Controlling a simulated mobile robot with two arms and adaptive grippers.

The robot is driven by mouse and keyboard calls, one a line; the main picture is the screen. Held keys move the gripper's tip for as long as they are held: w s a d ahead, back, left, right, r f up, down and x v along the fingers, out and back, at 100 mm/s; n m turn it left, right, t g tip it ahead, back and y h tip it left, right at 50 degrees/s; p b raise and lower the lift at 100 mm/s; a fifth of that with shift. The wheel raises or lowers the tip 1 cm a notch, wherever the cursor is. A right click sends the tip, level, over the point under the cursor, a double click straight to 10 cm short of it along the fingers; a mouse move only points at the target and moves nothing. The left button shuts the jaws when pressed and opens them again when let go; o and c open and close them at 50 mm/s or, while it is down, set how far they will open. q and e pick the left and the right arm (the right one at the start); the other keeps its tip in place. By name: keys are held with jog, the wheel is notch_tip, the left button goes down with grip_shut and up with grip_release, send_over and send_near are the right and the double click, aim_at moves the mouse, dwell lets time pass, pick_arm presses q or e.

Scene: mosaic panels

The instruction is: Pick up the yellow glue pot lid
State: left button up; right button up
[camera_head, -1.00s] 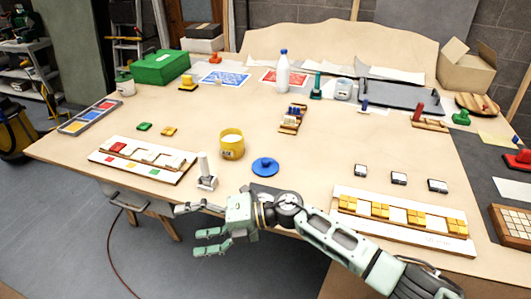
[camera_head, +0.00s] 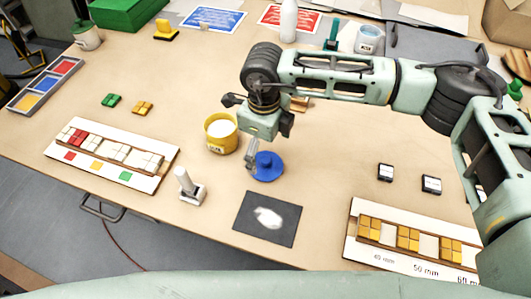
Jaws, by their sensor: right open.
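The yellow glue pot (camera_head: 222,144) stands uncovered left of centre, with white glue showing inside. A round blue lid with a knob (camera_head: 268,172) lies flat on the table just to its right. My right gripper (camera_head: 254,160) points down at the blue lid, with its fingers open at the left side of the knob. I cannot tell whether the fingers touch the lid. The gripper body and arm hide part of the table behind. My left gripper is not in view.
A dark mat with a white patch (camera_head: 268,219) lies in front of the lid. A white-handled stamp (camera_head: 190,188) stands upright to the left. Tile panels lie at left (camera_head: 108,157) and right (camera_head: 368,254). Bare table surrounds the lid's right side.

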aim_at(266, 160)
jog(key=shift+s+f, duration=0.15)
jog(key=shift+f, duration=0.3)
jog(key=shift+s+f+p, duration=0.1)
jog(key=shift+f+p, duration=0.25)
jog(key=shift+p, duration=0.15)
jog(key=shift+d+f+p, duration=0.15)
jog(key=shift+f+p, duration=0.35)
jog(key=shift+f, duration=0.1)
jog(key=shift+d+f+p, duration=0.15)
jog(key=shift+f+p, duration=0.3)
jog(key=shift+f, duration=0.1)
notch_tip(266, 160, down, 2)
jog(key=shift+f, duration=0.1)
jog(key=shift+w+a+f, duration=0.1)
jog(key=shift+w+f, duration=0.05)
jog(key=shift+w, duration=0.05)
jog(key=c, duration=1)
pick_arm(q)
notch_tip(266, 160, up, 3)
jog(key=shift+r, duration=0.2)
